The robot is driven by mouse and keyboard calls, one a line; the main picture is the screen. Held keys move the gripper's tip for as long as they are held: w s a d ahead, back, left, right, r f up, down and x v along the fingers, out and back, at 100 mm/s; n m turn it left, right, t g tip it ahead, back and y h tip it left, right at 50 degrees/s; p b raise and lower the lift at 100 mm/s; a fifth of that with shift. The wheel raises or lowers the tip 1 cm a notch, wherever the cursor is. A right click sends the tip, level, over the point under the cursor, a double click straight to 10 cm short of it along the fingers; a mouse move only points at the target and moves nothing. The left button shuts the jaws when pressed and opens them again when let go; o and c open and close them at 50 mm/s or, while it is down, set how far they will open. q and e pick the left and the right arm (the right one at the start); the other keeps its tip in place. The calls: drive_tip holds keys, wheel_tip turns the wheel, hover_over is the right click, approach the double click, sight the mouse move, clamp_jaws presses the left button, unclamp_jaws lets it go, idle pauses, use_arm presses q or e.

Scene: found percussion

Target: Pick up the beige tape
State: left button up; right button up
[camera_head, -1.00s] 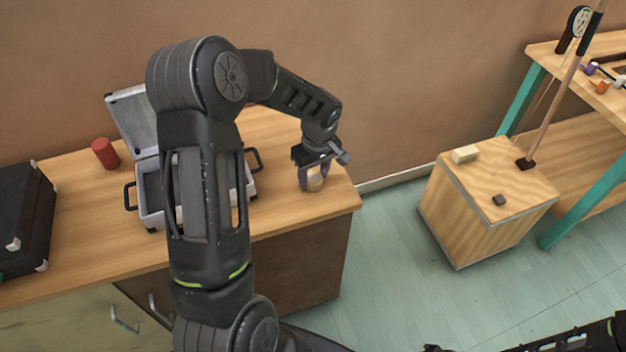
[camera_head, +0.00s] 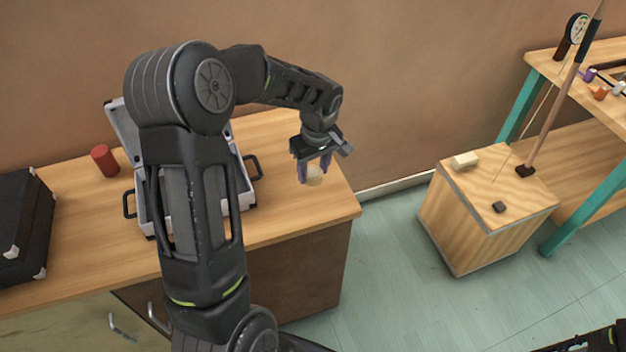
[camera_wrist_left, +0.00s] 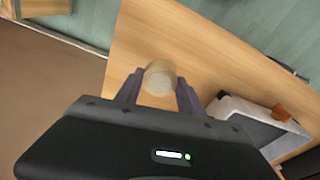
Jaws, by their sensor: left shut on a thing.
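The beige tape (camera_head: 315,176) is a small pale roll above the right end of the wooden table. My left gripper (camera_head: 315,170) is shut on it, with a purple-grey finger on either side. In the left wrist view the tape (camera_wrist_left: 158,78) sits between the two fingers (camera_wrist_left: 158,90), its round top facing the camera. Whether it clears the table by much is hard to tell. My right gripper is not in view; only a dark part of my own body shows at the bottom right corner.
An open silver case (camera_head: 128,122) stands on the table (camera_head: 285,222), partly hidden by my left arm. A red cylinder (camera_head: 105,159) and a black case (camera_head: 24,215) are farther left. A wooden box (camera_head: 455,222) stands on the floor to the right, beside a teal-legged workbench (camera_head: 519,100).

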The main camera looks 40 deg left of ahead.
sight(314, 173)
use_arm(q)
wheel_tip(314, 173, up, 5)
idle(0.8)
